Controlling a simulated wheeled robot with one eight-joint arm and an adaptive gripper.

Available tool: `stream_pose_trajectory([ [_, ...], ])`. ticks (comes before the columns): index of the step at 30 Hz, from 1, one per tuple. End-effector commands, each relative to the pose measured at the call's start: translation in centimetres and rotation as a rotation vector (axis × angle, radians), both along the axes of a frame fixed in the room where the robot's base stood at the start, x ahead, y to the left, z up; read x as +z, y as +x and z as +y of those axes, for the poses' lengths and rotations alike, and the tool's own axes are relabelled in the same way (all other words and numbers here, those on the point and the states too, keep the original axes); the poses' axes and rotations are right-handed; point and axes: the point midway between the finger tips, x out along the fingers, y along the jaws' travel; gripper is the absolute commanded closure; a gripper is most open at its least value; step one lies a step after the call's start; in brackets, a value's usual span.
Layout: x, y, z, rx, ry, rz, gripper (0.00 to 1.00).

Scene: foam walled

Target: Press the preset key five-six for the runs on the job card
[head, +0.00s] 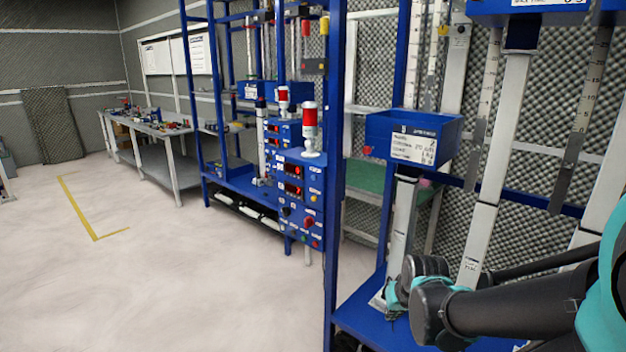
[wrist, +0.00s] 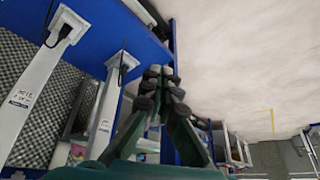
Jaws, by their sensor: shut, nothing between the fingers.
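A blue control box (head: 300,205) with a red display, a red knob and small coloured buttons is on the blue rack in the head view. A second blue box (head: 283,135) with red digits is behind it. The key legends are too small to read. A white card (head: 413,149) with handwriting is on the front of a blue bin; I cannot read it surely. My gripper (wrist: 163,84) is in the wrist view, its dark fingers together and empty, touching no key. The control box is not clearly visible there.
Red beacons (head: 310,128) stand on the boxes. A blue rack post (head: 335,180) rises between the boxes and the bin (head: 450,135). White columns (head: 497,165) stand at right. A workbench (head: 165,135) is at back left. The pale floor (head: 150,270) is clear.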

Motion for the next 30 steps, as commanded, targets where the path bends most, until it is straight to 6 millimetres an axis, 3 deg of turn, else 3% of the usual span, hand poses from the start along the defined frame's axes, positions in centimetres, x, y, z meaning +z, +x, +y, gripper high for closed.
stream_pose_trajectory([
  [6,3.5,7.0,5.6,0.074,0.129,-0.193,1.0],
  [15,9.9,15.5,13.9,0.121,0.344,-0.473,1.0],
  [24,17.4,22.9,22.2,0.067,0.616,-0.766,1.0],
  [30,21.2,26.5,26.3,-0.056,0.801,-0.937,1.0],
])
